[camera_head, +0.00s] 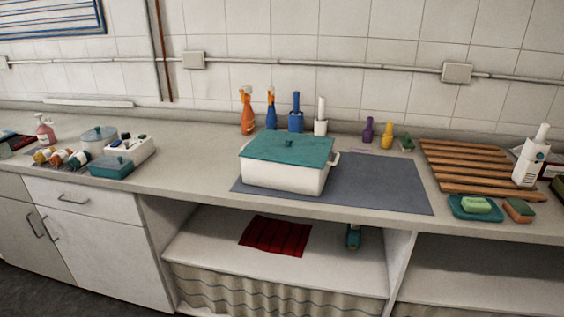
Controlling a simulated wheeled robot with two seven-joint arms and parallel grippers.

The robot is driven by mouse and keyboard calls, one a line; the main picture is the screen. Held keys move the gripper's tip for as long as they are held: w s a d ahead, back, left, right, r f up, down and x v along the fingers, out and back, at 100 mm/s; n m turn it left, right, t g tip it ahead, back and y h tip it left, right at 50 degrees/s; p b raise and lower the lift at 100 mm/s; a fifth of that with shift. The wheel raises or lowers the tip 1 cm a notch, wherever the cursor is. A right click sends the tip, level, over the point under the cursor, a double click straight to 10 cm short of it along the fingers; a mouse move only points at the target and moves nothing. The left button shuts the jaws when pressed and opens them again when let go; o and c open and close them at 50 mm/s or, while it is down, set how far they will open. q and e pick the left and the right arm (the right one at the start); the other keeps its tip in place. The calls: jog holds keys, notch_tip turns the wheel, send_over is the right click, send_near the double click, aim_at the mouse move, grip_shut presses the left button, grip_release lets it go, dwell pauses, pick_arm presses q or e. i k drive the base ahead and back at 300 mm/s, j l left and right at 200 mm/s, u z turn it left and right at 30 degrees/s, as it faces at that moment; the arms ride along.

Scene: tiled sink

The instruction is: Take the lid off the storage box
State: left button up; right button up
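A white storage box (283,178) stands on a dark grey mat on the counter, near the middle of the view. Its teal lid (290,148) lies flat on top and covers the opening, so the inside is hidden. A small handle shows at the box's right end, just under the lid. Neither of my grippers shows in the head view.
The grey mat (385,190) is bare right of the box. Several bottles and brushes (296,113) stand close behind it. A wooden rack (465,168), soap dish (475,207) and sponge (518,210) lie right. A small teal box (111,167) and jars sit left.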

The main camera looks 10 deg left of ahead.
aim_at(302, 150)
jog(key=j+z, duration=0.2)
jog(key=z, duration=0.15)
jog(key=j+z, duration=0.2)
jog(key=z, duration=0.15)
jog(key=j+z, duration=0.35)
jog(key=l, duration=0.1)
